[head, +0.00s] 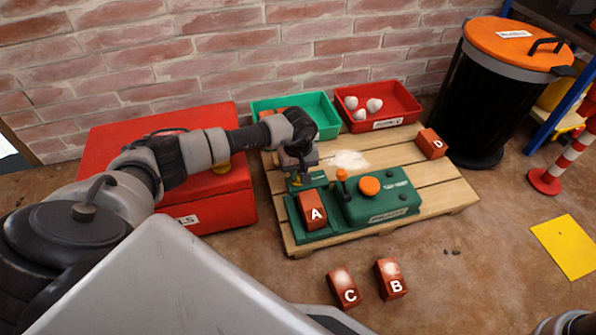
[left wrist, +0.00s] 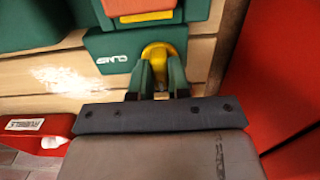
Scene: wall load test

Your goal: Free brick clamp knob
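The green brick clamp (head: 310,234) sits on the wooden pallet and holds red brick A (head: 313,212). Its yellow knob (left wrist: 156,52) is at the end marked CLAMP in the left wrist view. My left gripper (left wrist: 160,75) is at this knob, with one finger on each side and yellow showing between them. Whether the fingers press on the knob is not clear. In the head view my left gripper (head: 296,176) reaches down behind brick A and mostly hides the knob. My right gripper is not in view.
A green machine (head: 380,200) with an orange button and lever adjoins the clamp. Brick D (head: 431,144) lies on the pallet (head: 455,189); bricks C (head: 344,287) and B (head: 390,279) are on the floor. A red box (head: 215,212), green bin (head: 325,128) and red bin (head: 405,105) stand nearby.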

